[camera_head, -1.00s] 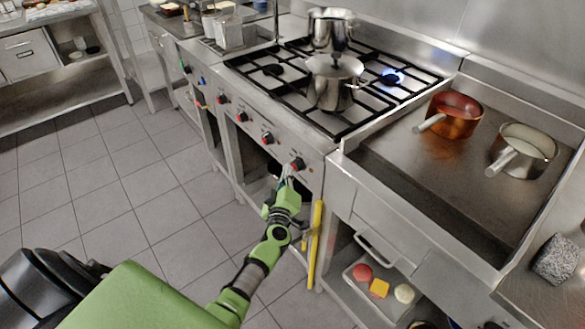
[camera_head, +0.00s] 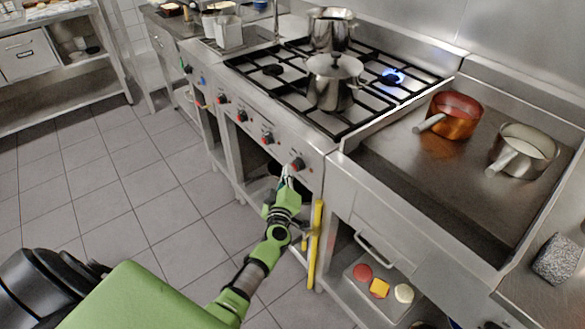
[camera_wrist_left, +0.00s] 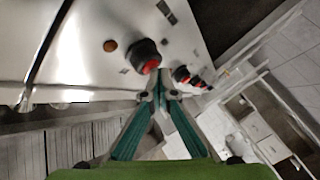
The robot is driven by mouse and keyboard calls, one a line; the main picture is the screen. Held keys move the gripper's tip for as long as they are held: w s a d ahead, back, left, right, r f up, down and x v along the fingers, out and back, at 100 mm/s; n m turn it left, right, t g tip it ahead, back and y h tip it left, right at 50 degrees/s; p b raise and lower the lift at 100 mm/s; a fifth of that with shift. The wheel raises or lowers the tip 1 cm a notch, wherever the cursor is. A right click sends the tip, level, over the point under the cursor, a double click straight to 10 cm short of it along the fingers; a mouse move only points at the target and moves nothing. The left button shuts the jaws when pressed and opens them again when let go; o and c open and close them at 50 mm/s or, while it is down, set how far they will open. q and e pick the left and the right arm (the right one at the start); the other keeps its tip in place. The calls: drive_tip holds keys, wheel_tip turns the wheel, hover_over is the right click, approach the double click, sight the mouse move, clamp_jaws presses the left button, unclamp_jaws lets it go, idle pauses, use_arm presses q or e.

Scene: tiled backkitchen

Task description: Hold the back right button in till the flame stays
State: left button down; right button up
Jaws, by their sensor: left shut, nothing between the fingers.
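The gas range (camera_head: 300,130) has a row of black and red knobs on its front. The knob nearest the right end (camera_head: 298,164) is just above the fingertips of my left gripper (camera_head: 286,170). This gripper is shut and empty. In the left wrist view the closed fingertips (camera_wrist_left: 158,94) are below a knob (camera_wrist_left: 146,56), apparently apart from it. A small round brown button (camera_wrist_left: 110,46) is on the panel beside that knob, clear of the fingers. A blue flame (camera_head: 397,76) shows at the back right burner. My right gripper is not in view.
A lidded pot (camera_head: 334,85) and another pot (camera_head: 332,28) stand on the grates. A copper pan (camera_head: 455,118) and a steel pan (camera_head: 523,152) stand on the right counter. A yellow upright bar (camera_head: 316,245) is close beside my left arm.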

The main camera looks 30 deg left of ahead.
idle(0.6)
use_arm(q)
drive_tip(key=shift+s+a+p, duration=0.3)
drive_tip(key=shift+s, duration=0.4)
drive_tip(key=shift+s+a+p, duration=0.2)
drive_tip(key=shift+s+a, duration=0.1)
drive_tip(key=shift+s, duration=0.45)
drive_tip(key=shift+s+a+p, duration=0.2)
drive_tip(key=shift+s+a, duration=0.15)
drive_tip(key=shift+s, duration=0.45)
drive_tip(key=shift+s+a+p, duration=0.2)
drive_tip(key=shift+s+a, duration=0.1)
drive_tip(key=shift+s, duration=0.45)
drive_tip(key=shift+f, duration=0.1)
